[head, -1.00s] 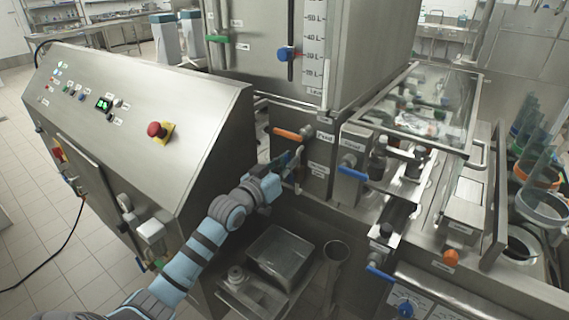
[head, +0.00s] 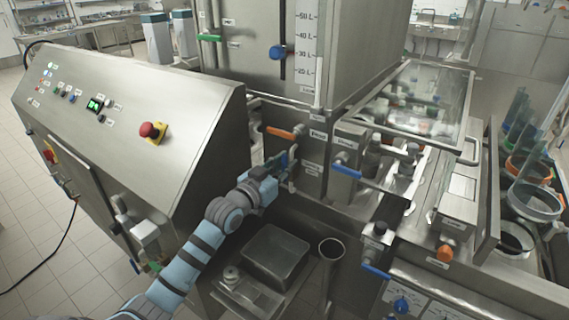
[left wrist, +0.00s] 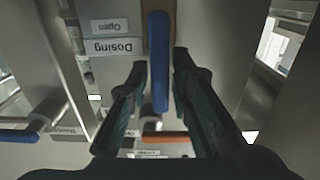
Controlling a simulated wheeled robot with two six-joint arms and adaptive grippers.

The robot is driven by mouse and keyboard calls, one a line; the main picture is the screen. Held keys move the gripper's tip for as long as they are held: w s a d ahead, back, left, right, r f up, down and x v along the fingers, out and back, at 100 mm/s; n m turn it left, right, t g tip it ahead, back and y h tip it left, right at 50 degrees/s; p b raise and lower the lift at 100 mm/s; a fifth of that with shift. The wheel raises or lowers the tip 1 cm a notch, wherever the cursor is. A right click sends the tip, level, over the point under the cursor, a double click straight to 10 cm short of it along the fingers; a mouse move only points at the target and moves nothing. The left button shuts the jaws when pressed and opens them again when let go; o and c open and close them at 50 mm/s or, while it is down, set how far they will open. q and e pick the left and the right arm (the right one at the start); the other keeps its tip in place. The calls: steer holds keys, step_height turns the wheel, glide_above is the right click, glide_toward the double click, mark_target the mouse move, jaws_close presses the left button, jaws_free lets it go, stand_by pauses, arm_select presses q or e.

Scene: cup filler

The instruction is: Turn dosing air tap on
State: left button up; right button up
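The dosing air tap has a blue lever handle (left wrist: 157,60), beside a label that reads "Dosing" upside down in the left wrist view. The lever stands upright in that view. In the head view, only a small blue part (head: 282,160) shows beside my left gripper (head: 278,172). In the left wrist view the two dark fingers of my left gripper (left wrist: 160,75) are apart, one on each side of the lever. The right finger is very close to the lever; I cannot tell if it touches. My right gripper is not in view.
An orange lever (head: 283,132) lies just above my left gripper in the head view. Another blue lever (head: 345,171) is to the right. A control panel with a red button (head: 151,131) stands left. A metal box (head: 275,256) is below.

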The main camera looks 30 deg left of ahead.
arm_select(q)
steer(key=shift+o, duration=0.5)
steer(key=shift+r, duration=0.15)
steer(key=s, duration=1.2)
steer(key=shift+a, duration=0.35)
